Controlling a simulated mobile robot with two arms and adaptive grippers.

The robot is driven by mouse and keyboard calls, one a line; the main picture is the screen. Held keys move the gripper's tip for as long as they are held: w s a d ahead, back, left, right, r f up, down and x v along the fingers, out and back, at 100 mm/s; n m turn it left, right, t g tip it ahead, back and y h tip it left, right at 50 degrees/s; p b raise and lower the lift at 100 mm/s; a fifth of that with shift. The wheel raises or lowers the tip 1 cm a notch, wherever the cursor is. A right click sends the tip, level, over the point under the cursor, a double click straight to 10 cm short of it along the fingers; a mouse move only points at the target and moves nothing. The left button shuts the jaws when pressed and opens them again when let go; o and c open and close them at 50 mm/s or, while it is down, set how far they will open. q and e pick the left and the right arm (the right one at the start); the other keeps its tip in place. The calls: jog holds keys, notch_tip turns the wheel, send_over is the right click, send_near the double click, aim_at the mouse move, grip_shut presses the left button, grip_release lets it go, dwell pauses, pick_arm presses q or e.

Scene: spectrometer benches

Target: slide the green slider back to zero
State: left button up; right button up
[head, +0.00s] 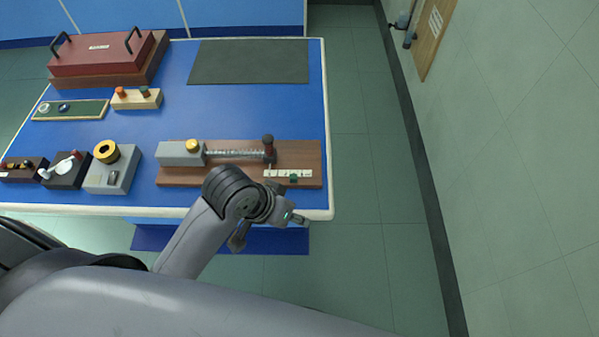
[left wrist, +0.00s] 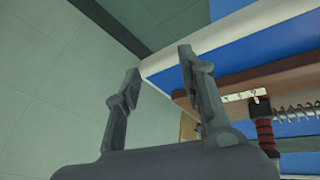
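The green slider (head: 293,178) sits at the lower edge of a white scale strip (head: 287,173), right of the strip's middle. The strip is on the right end of a brown wooden board (head: 312,155) and also shows in the left wrist view (left wrist: 243,96). I cannot clearly make out the slider there. My left gripper (head: 270,231) is in front of the board, apart from the slider and nearer to me. In the left wrist view its two fingers (left wrist: 158,62) are spread with nothing between them. My right gripper is in neither view.
The board also carries a grey block (head: 178,155), a spring (head: 232,154) and a dark-red post (head: 268,150). A grey box with a yellow knob (head: 112,172) stands left of it. A dark mat (head: 250,62) lies behind. The floor right of the blue table (head: 230,110) is clear.

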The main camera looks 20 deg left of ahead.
pick_arm(q)
jog(key=w+d+r+h, duration=0.1)
jog(key=w+d+r, duration=0.3)
notch_tip(320, 180, up, 12)
jog(key=n+g+y, duration=0.4)
jog(key=n, duration=0.1)
send_over(293, 176)
notch_tip(293, 176, down, 18)
jog(key=shift+r, duration=0.25)
jog(key=shift+c, duration=0.4)
grip_shut()
